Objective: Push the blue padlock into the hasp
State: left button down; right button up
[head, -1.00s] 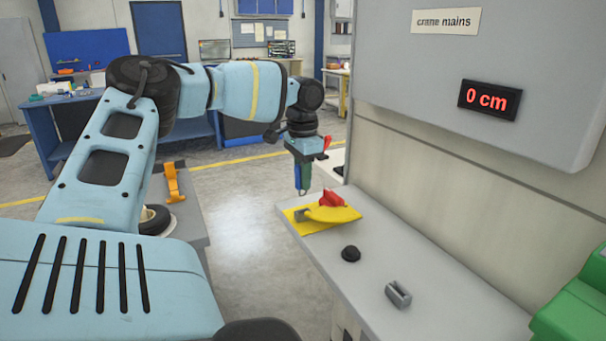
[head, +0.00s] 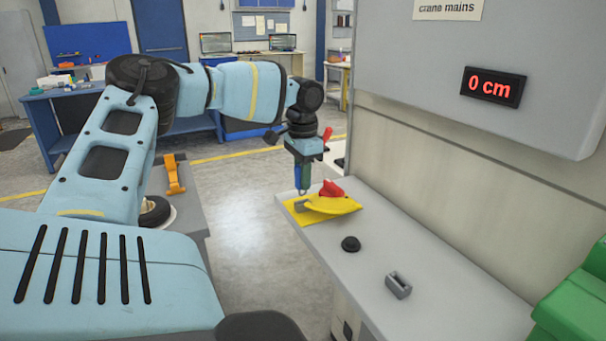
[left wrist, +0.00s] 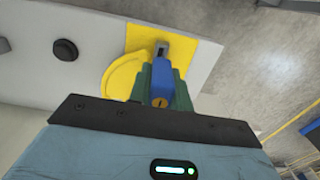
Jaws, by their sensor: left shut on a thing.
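I cannot tell whether the shackle is in the hasp. A yellow curved lever (head: 332,205) with a red part (head: 331,188) lies beside the padlock. My right gripper is out of view.
On the bench (head: 440,300) stand a black knob (head: 350,244) and a small grey slotted block (head: 398,285). A grey cabinet with a display (head: 493,87) reading 0 cm rises behind. A green object (head: 575,310) is at the right edge.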

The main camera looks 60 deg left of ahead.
pick_arm(q)
jog(key=shift+f+b, duration=0.65)
jog(key=shift+f, duration=1.2)
jog(key=c, duration=0.6)
grip_release()
jog(key=shift+r, duration=0.1)
jog(key=shift+r+p, duration=0.4)
jog(key=shift+r, duration=0.5)
notch_tip(320, 180, up, 4)
jog(key=shift+r+p, duration=0.15)
jog(key=shift+p, duration=0.6)
jog(key=shift+r+p, duration=0.55)
jog(key=shift+r, duration=1.3)
